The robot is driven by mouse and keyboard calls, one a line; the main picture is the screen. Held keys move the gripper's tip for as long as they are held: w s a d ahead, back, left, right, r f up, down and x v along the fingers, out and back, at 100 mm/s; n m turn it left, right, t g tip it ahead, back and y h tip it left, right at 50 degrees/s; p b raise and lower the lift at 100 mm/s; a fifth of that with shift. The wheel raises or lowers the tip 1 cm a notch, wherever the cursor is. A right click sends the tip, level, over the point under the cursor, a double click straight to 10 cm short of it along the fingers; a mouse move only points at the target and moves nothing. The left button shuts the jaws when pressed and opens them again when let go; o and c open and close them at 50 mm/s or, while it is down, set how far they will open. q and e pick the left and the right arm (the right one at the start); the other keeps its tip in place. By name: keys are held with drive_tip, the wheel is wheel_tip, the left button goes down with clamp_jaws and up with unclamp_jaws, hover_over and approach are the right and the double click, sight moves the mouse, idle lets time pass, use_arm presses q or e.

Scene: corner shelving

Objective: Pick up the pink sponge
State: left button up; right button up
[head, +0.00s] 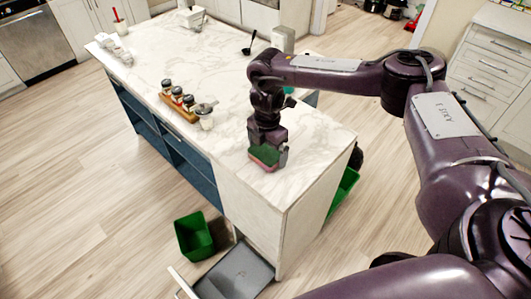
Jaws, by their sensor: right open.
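The pink sponge (263,166) lies on the white marble top of the kitchen island, near its front right corner. Only a thin pink edge shows, below a green patch. My right gripper (266,156) points down right over the sponge and hides most of it. Its jaws are open, with the fingers close around or just above the sponge; I cannot tell whether they touch it. My left gripper is not in view.
The marble island top (310,160) is clear around the gripper. Several spice jars (178,97) in a wooden rack and a glass jar (205,118) stand to the left. A black ladle (249,43) lies behind. A green bin (194,236) and an open drawer (236,275) are below.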

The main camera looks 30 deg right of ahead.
sight(267, 150)
drive_tip(key=c, duration=0.9)
drive_tip(key=shift+o, duration=0.2)
drive_tip(key=shift+r, duration=0.1)
drive_tip(key=shift+r, duration=0.55)
wheel_tip(267, 150, up, 5)
drive_tip(key=shift+w+r+b, duration=0.1)
drive_tip(key=shift+r+b, duration=0.1)
drive_tip(key=shift+b, duration=0.25)
wheel_tip(267, 150, up, 13)
drive_tip(key=p, duration=0.2)
drive_tip(key=shift+r, duration=0.2)
drive_tip(key=o, duration=0.5)
drive_tip(key=shift+c, duration=0.2)
drive_tip(key=c, duration=0.3)
